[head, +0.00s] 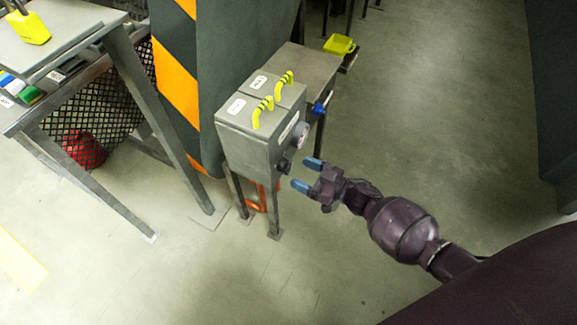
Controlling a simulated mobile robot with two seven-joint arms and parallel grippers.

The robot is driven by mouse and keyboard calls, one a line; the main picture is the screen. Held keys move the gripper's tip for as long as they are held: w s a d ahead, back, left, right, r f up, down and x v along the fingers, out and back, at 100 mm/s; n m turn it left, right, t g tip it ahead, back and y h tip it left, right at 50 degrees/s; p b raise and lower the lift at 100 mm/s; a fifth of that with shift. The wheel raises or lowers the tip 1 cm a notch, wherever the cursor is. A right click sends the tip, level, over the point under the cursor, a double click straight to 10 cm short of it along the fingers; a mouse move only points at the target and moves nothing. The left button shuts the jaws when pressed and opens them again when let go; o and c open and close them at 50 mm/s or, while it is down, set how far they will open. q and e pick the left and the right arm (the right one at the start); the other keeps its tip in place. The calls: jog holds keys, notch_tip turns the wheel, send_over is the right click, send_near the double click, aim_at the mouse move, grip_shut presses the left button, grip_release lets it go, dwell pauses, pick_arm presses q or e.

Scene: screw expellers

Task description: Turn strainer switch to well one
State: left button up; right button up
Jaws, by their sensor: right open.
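A grey metal control box (248,125) on legs stands at the centre of the head view. Its right-hand face carries a dark knob (283,166) low down and a larger round grey part (300,136) above it. I cannot read the labels, so which one is the strainer switch is unclear. My right gripper (306,175) is open and empty, with its two blue fingertips pointing at the dark knob. A small gap seems to separate the fingertips from the knob. My left gripper is not in view.
Two yellow-and-black handles (263,111) stick up from the box top. A blue knob (319,108) is on the unit behind. An orange-striped dark pillar (175,60) stands left of the box, near a mesh-sided table (60,62). The floor to the right is clear.

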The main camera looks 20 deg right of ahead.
aim_at(290, 167)
jog(key=shift+b+x, duration=0.4)
jog(key=shift+x, duration=1.9)
jog(key=shift+c, duration=0.4)
jog(key=c, duration=0.8)
